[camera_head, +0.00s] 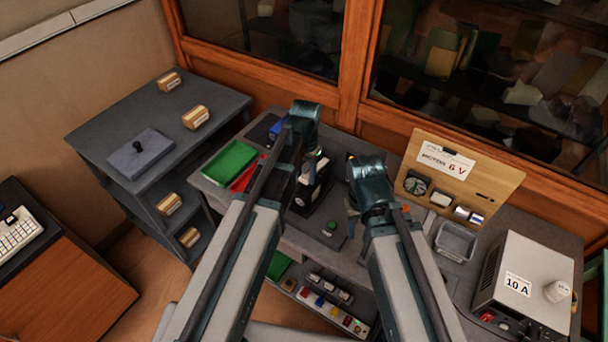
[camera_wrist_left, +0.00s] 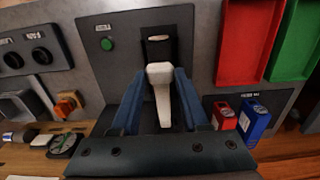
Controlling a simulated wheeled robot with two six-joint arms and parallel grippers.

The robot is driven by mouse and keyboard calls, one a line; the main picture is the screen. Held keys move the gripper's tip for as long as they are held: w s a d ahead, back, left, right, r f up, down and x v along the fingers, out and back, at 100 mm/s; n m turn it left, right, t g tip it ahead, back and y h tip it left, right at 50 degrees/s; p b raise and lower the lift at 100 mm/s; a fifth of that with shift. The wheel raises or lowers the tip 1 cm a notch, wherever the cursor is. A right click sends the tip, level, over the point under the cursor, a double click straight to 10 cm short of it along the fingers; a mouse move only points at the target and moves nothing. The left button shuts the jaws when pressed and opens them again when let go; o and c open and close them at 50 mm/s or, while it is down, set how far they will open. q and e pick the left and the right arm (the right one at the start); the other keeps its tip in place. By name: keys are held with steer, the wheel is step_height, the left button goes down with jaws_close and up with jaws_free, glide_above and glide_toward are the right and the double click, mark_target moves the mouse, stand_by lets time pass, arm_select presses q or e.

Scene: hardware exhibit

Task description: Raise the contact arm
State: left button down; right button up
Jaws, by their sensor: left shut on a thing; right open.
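The contact arm (camera_wrist_left: 159,94) is a pale lever rising from a slot in a dark upright housing (camera_wrist_left: 185,28) in the left wrist view. My left gripper (camera_wrist_left: 158,88) has its blue fingers on both sides of the lever and is shut on it. In the head view the black housing (camera_head: 312,190) is partly hidden by my left gripper (camera_head: 310,155). A green button (camera_head: 331,227) sits on the same dark base. My right gripper (camera_head: 350,205) is open and empty, just right of the housing; its fingertips are hard to make out.
A green tray (camera_head: 230,162) and a red tray (camera_head: 248,176) lie left of my left gripper. Glazed cabinets close off the back.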

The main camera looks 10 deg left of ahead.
arm_select(q)
steer(key=w+r+p, duration=0.1)
steer(key=r, duration=0.1)
steer(key=w+d+r+p, duration=0.1)
steer(key=w+r+p, duration=0.1)
steer(key=w+d+r+p, duration=0.1)
steer(key=w+r+p, duration=0.1)
steer(key=w+d, duration=0.1)
steer(key=w, duration=0.1)
steer(key=w+d+r+p, duration=0.1)
steer(key=w, duration=0.2)
steer(key=w+d+p, duration=0.1)
steer(key=w, duration=0.2)
steer(key=shift+w+d+r, duration=0.25)
steer(key=shift+d+r, duration=0.1)
steer(key=shift+r, duration=0.05)
steer(key=c, duration=1.2)
jaws_free()
steer(key=o, duration=0.8)
steer(key=shift+s+a, duration=0.15)
steer(key=shift+s, duration=0.05)
steer(key=shift+r, duration=0.1)
step_height(320, 180, up, 14)
steer(key=p, duration=1.4)
steer(key=shift+f, duration=0.2)
